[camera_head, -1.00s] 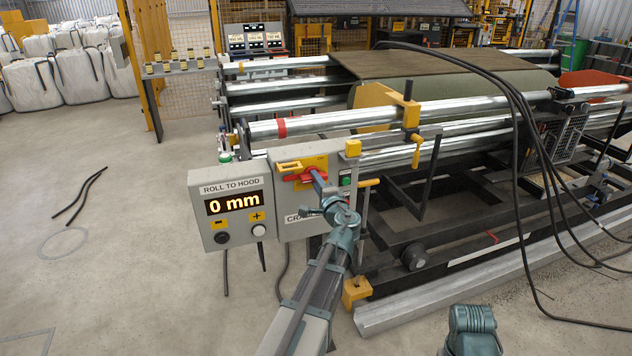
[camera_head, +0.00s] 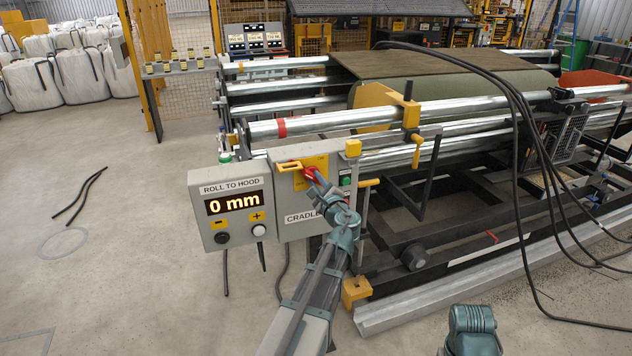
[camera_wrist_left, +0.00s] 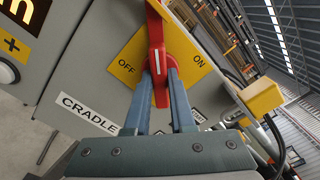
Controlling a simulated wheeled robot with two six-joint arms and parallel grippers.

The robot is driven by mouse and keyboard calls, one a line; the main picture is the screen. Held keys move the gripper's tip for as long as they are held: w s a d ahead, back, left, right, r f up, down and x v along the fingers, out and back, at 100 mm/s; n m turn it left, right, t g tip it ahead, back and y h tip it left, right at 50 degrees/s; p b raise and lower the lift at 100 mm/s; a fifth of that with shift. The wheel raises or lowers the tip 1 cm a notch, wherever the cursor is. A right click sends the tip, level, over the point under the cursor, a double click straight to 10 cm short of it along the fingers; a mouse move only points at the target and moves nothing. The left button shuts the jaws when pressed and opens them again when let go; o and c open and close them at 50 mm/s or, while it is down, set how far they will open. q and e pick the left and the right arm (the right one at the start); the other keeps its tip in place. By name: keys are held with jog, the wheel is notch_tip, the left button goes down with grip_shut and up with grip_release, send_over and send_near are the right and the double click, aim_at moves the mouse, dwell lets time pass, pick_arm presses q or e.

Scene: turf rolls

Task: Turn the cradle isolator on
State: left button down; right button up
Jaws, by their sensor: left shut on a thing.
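The cradle isolator is a red rotary handle (camera_head: 309,171) on a yellow plate (camera_head: 321,162), fixed to a grey box (camera_head: 292,205) labelled CRADLE. In the left wrist view the red handle (camera_wrist_left: 155,30) runs between the words OFF and ON on the yellow plate (camera_wrist_left: 187,62). My left gripper (camera_head: 317,182) is shut on the handle. In the left wrist view its two fingers (camera_wrist_left: 160,82) lie on either side of the handle's lower part. The fingers and wrist hide part of the box in the head view. My right gripper is out of view.
Left of the box, a grey panel (camera_head: 208,188) reads "ROLL TO HOOD 0 mm" and has a black and a white button. A yellow-topped post (camera_head: 353,149) stands close right. The roller cradle (camera_head: 330,125) lies behind. Black cables (camera_head: 540,150) hang at the right.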

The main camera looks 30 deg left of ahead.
pick_arm(q)
jog(key=m, duration=0.5)
jog(key=shift+s+m, duration=0.1)
jog(key=shift+m, duration=2.3)
jog(key=c, duration=0.8)
grip_release()
jog(key=shift+o, duration=0.2)
jog(key=shift+d, duration=0.1)
jog(key=v, duration=1.3)
jog(key=shift+s+d, duration=0.2)
jog(key=shift+s, duration=0.05)
